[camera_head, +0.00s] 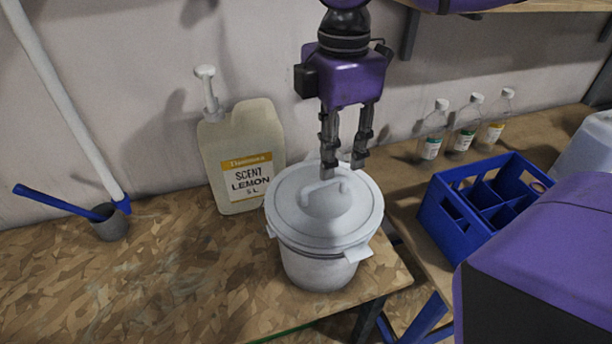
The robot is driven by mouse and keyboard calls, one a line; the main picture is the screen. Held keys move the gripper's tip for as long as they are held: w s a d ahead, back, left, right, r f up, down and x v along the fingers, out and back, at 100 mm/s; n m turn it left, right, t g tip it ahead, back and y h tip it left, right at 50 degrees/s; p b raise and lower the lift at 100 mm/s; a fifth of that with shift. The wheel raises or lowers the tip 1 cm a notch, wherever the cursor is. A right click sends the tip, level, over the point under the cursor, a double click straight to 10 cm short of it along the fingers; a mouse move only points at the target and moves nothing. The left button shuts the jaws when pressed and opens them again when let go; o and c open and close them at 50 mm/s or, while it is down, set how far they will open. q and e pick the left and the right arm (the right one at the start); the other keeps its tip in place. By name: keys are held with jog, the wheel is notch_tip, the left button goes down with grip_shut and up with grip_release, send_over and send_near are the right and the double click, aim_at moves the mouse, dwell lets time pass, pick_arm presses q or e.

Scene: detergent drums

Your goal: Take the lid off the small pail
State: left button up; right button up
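The small pail (318,268) is light grey and stands upright on the wooden worktop near its right edge. No lid part is visibly clamped between the fingers. My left gripper is not in view.
A lemon scent jug (240,150) with a pump stands close behind and left of the pail. A blue crate (480,208) and several small bottles (465,127) stand to the right. A grey cup (111,223) with a blue-handled tool is far left. The worktop's front left (150,290) is clear.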

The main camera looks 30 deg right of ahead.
aim_at(325, 183)
jog(key=shift+w+a+f, duration=0.15)
jog(key=shift+w+f, duration=0.35)
jog(key=shift+w, duration=0.1)
jog(key=f, duration=0.1)
jog(key=s+f, duration=0.1)
jog(key=shift+s+a+f, duration=0.1)
jog(key=shift+f, duration=0.25)
jog(key=f, duration=0.3)
jog(key=shift+w+a+f, duration=0.3)
jog(key=shift+f, duration=0.25)
jog(key=shift+c, duration=0.7)
jog(key=c, duration=0.5)
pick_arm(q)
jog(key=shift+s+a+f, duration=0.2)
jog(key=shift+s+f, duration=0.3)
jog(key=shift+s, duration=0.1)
pick_arm(e)
jog(key=shift+r, duration=0.1)
grip_shut()
